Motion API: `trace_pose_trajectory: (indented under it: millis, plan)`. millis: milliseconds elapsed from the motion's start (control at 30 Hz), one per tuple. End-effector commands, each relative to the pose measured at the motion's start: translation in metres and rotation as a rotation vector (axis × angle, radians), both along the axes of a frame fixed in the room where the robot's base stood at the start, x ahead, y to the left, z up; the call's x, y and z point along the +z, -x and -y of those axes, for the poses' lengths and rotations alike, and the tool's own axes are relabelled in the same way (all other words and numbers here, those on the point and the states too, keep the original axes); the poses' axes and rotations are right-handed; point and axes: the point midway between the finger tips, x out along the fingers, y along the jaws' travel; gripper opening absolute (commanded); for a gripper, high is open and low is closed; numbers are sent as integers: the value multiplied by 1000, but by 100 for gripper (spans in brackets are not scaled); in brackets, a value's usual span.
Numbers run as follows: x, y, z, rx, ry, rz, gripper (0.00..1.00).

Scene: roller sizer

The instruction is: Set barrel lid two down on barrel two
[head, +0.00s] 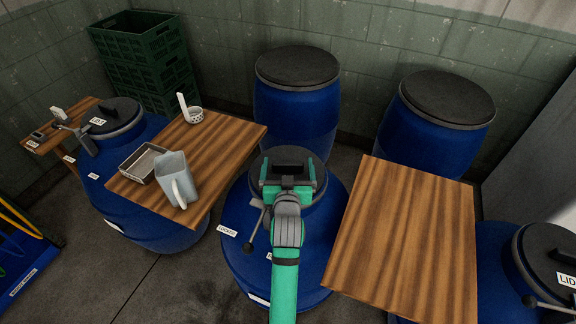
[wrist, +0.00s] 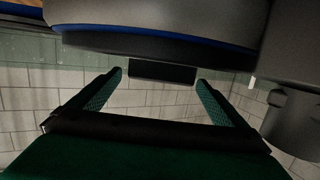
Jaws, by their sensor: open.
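A dark round lid (head: 302,152) with a raised handle lies on top of the middle blue barrel (head: 331,235), which I take to be lid two and barrel two. My gripper (head: 288,174) is over this lid with green fingers open, one on each side of the handle. In the wrist view the dark handle (wrist: 162,72) shows between the two spread fingers (wrist: 160,80), with the lid and rim above it. I see no firm contact on the handle. A clamp lever (head: 257,222) sticks out at the barrel's front left. My gripper hides part of the lid.
A wooden board (head: 405,240) stands close on the right. Another on the left (head: 228,150) holds a metal tray (head: 141,163), a grey jug (head: 177,178) and a small cup (head: 194,116). Two lidded barrels (head: 297,105) (head: 432,125) stand behind; green crates (head: 140,45) are stacked back left.

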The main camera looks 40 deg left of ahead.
Motion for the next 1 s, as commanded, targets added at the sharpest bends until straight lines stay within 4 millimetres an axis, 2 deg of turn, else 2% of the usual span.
trace_pose_trajectory:
  millis: [300,500,700,1000]
  plan:
    - [12,54,39,0,0,-1,97]
    - [18,76,56,-1,0,-1,97]
    - [20,85,62,0,1,-1,97]
    - [21,86,62,0,1,-1,97]
